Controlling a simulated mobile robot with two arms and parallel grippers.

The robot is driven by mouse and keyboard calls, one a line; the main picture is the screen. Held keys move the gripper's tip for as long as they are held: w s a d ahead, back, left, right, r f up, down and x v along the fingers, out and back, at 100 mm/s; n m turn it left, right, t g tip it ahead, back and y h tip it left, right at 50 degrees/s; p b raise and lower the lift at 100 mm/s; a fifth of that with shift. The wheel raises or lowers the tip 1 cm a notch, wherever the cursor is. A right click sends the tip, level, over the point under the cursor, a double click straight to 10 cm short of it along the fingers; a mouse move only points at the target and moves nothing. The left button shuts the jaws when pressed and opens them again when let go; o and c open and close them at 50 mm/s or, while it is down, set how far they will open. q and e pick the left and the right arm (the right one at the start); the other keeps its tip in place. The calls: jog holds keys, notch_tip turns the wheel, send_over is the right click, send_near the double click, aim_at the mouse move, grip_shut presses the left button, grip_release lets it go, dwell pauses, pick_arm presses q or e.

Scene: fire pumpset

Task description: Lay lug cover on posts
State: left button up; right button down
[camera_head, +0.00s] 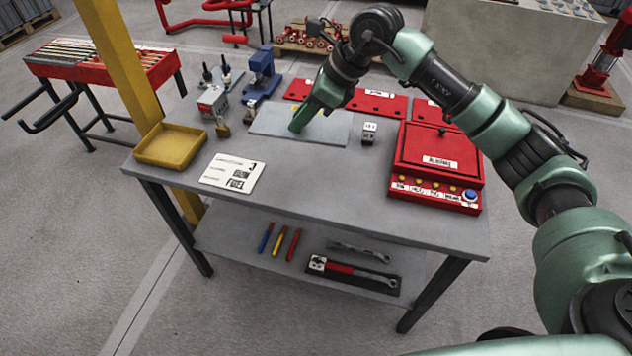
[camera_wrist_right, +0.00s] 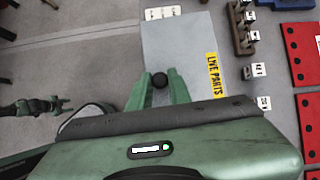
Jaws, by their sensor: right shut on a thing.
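The lug cover (camera_head: 270,124) is a pale grey, flat sheet over the middle of the workbench in the head view. In the right wrist view the cover (camera_wrist_right: 180,50) has a yellow "LIVE PARTS" label along one edge and a dark round knob (camera_wrist_right: 159,80). My right gripper (camera_head: 298,124) points down at the cover. Its green fingertips (camera_wrist_right: 160,85) are shut on the knob. The gap under the cover is hard to judge. I cannot make out the posts for certain. A dark gripper-like shape, perhaps my left gripper (camera_wrist_right: 45,106), shows in the right wrist view.
A yellow tray (camera_head: 170,146) and a white printed card (camera_head: 232,174) lie left of the cover. A small white block (camera_head: 369,131) and a red box (camera_head: 438,150) stand to its right. Red panels (camera_head: 378,103) and a blue tool (camera_head: 262,72) are behind.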

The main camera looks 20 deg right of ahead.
jog(key=shift+w+m, duration=0.3)
jog(key=shift+d+f+p, duration=0.1)
jog(key=shift+f+p, duration=1.8)
jog(key=shift+f, duration=7.9)
jog(key=c, duration=1.3)
grip_release()
